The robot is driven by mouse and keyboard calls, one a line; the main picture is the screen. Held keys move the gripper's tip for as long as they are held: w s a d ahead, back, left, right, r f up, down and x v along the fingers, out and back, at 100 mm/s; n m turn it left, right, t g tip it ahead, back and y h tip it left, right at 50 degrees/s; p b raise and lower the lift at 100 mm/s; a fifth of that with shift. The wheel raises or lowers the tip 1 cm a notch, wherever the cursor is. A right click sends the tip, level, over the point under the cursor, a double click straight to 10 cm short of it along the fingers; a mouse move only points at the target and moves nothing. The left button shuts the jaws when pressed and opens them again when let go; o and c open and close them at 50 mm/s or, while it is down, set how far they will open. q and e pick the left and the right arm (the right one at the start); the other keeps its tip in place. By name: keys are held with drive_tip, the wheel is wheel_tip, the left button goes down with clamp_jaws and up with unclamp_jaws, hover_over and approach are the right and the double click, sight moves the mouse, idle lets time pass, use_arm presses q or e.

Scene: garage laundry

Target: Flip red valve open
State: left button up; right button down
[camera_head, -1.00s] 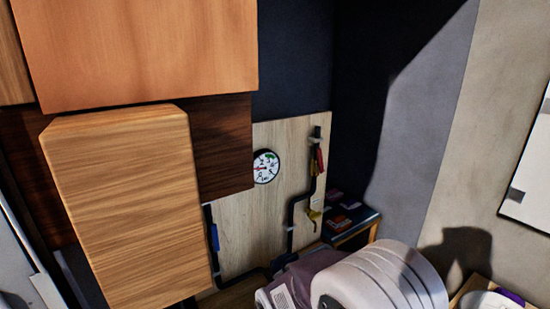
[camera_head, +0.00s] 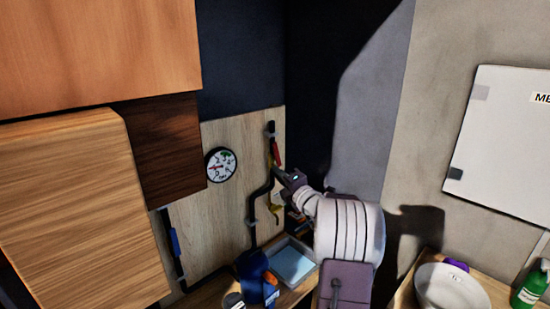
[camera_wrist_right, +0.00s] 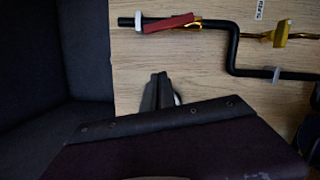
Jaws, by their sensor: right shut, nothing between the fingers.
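The red valve (camera_head: 276,153) is a small red lever on the upper part of a black pipe on a wooden board. In the right wrist view the red lever (camera_wrist_right: 170,23) lies nearly along the pipe, slightly tilted, with a brass-coloured part at one end. My right gripper (camera_head: 280,172) is in front of the board, just below the red lever in the head view. In the wrist view its fingertips (camera_wrist_right: 158,80) are together and empty, apart from the lever. The gripper partly hides the pipe in the head view. My left gripper is not in view.
A round gauge (camera_head: 220,164) is on the board, left of the pipe. A wooden cabinet (camera_head: 75,210) juts out at left. A blue container (camera_head: 251,272) and a tray (camera_head: 309,263) stand below.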

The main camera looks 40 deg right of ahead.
drive_tip(key=d, duration=0.1)
drive_tip(key=p, duration=0.4)
approach(274, 154)
drive_tip(key=w+a+r, duration=0.1)
drive_tip(key=w+a, duration=0.4)
drive_tip(key=d, duration=0.1)
drive_tip(key=w+d+r+p, duration=0.1)
drive_tip(key=d+p, duration=0.1)
drive_tip(key=d, duration=0.1)
drive_tip(key=shift+w+d+r, duration=0.1)
drive_tip(key=shift+w+r, duration=0.05)
drive_tip(key=shift+w, duration=0.2)
drive_tip(key=shift+w, duration=0.1)
